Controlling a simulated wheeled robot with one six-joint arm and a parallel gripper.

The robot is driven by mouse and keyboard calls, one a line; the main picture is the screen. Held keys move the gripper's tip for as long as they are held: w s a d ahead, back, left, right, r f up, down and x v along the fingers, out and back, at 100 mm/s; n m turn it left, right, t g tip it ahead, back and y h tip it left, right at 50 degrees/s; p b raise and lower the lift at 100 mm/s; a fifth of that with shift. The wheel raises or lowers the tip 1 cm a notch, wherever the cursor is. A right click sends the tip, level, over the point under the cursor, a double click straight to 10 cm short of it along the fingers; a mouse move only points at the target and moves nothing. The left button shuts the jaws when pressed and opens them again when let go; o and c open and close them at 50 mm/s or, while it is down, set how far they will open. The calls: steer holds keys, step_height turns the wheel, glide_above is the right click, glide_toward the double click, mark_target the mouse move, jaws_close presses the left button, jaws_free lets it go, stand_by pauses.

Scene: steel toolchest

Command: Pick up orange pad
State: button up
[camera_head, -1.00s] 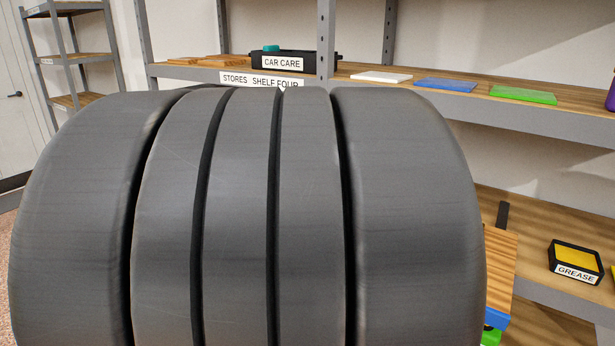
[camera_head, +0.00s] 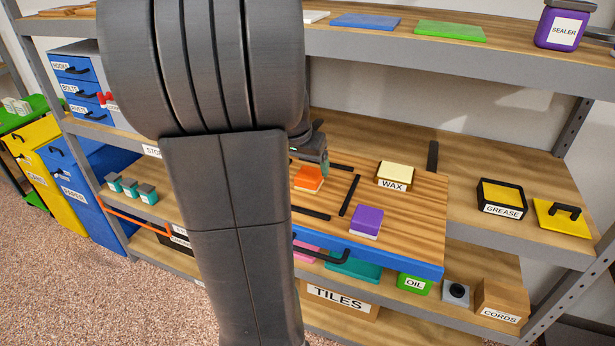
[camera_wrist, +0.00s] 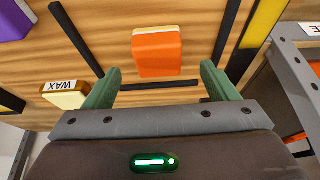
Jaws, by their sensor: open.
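The orange pad (camera_head: 308,178) is a small block with an orange face and a pale layer, lying on the wooden top of the blue toolchest (camera_head: 375,254). In the wrist view the orange pad (camera_wrist: 157,54) lies just beyond and between the fingertips. My gripper (camera_wrist: 160,80) is open and empty, its two green fingers apart, one toward each side of the pad. In the head view my gripper (camera_head: 323,163) is beside the pad and partly hidden by my arm.
Dark strips (camera_head: 349,195) divide the wooden top. A purple block (camera_head: 367,222) and a WAX box (camera_head: 395,175) stand nearby. A GREASE tray (camera_head: 501,198) is on the shelf to the right. The upper shelf (camera_head: 400,47) runs above the back.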

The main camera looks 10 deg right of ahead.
mark_target(309, 173)
steer(key=shift+d+p+x, duration=0.15)
steer(key=shift+p+x, duration=0.05)
steer(key=shift+x, duration=1.15)
steer(key=shift+d+p+x, duration=0.15)
steer(key=shift+x, duration=1.2)
steer(key=shift+w+r, duration=0.1)
steer(key=shift+w, duration=0.05)
steer(key=c, duration=1.2)
